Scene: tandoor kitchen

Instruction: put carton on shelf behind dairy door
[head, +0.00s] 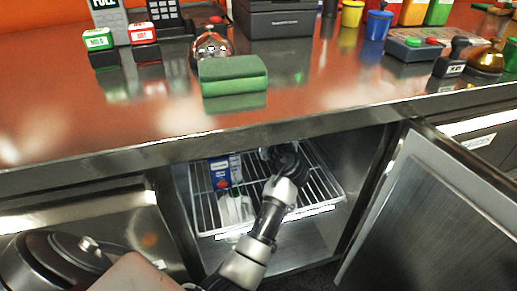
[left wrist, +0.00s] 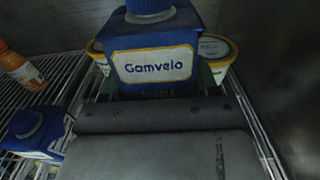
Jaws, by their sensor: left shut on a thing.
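A blue carton (left wrist: 150,62) with a white "Gamvelo" label and a blue cap stands upright in the left wrist view. My left gripper (left wrist: 155,95) is shut on its lower part. In the head view, my left gripper (head: 283,158) reaches into the open cabinet, over the right part of the wire shelf (head: 322,188). The held carton is hidden there behind the gripper and counter edge. I cannot tell whether the carton touches the shelf. The steel door (head: 440,215) stands wide open to the right. My right gripper is not in view.
A blue-and-red carton (head: 220,173) and whitish items (head: 235,208) stand on the shelf's left. The left wrist view shows an orange bottle (left wrist: 20,68), another blue carton (left wrist: 36,132) and a white tub (left wrist: 216,50). The counter edge (head: 250,138) overhangs my arm.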

